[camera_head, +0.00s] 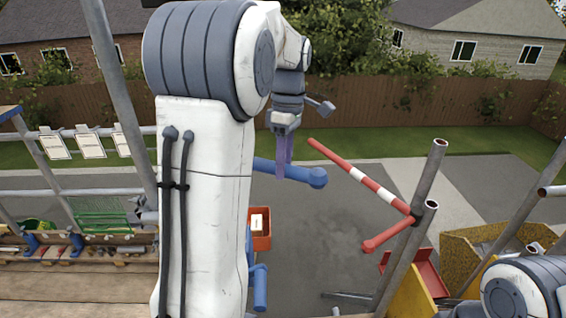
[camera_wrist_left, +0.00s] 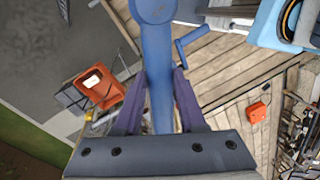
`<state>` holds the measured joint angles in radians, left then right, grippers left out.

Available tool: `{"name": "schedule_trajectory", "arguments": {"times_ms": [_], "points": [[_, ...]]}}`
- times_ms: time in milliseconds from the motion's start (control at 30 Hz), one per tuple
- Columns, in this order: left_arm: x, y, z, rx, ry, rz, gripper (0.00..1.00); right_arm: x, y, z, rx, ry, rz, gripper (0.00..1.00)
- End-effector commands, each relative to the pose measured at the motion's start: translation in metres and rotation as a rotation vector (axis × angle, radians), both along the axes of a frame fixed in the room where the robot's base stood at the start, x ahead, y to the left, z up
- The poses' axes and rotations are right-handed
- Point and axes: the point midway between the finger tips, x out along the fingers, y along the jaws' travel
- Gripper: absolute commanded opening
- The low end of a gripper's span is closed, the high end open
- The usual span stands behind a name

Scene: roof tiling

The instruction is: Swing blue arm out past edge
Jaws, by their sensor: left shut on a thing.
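The blue arm (camera_head: 302,173) is a round bar with a knob at its right end, out over the grey paving in the head view. Its left part is hidden behind my left arm. My left gripper (camera_head: 284,172) points down with its purple fingers on either side of the bar, shut on it near the knob. In the left wrist view, the blue arm (camera_wrist_left: 158,65) runs up between the fingers of my left gripper (camera_wrist_left: 159,78). My right gripper is not in view; only part of my right arm shows at the lower right.
A red-and-white striped bar (camera_head: 358,177) slants up from a scaffold pole (camera_head: 402,250) on the right. An orange-red bin (camera_head: 261,235) is below the blue arm. A blue upright handle (camera_head: 260,288) is lower down. Wooden planks (camera_wrist_left: 225,75) show in the wrist view.

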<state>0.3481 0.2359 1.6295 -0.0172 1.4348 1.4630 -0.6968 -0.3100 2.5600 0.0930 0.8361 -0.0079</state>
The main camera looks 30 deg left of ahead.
Motion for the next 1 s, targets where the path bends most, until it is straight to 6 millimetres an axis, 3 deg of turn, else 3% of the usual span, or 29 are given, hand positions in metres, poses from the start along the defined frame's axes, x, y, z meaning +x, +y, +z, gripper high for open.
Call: {"name": "schedule_trajectory", "arguments": {"times_ms": [33, 100, 533, 1000], "points": [[0.003, 0.003, 0.002, 0.011, -0.013, 0.002, 0.51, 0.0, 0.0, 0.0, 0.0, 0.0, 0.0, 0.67], [0.003, 0.003, 0.002, 0.01, -0.012, 0.001, 0.69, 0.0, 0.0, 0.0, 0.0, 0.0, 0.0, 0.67], [0.003, 0.002, 0.009, 0.005, -0.011, 0.001, 0.69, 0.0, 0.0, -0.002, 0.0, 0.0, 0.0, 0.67], [0.014, 0.006, 0.088, 0.007, -0.013, 0.001, 0.69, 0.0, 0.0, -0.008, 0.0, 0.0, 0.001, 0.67]]}}
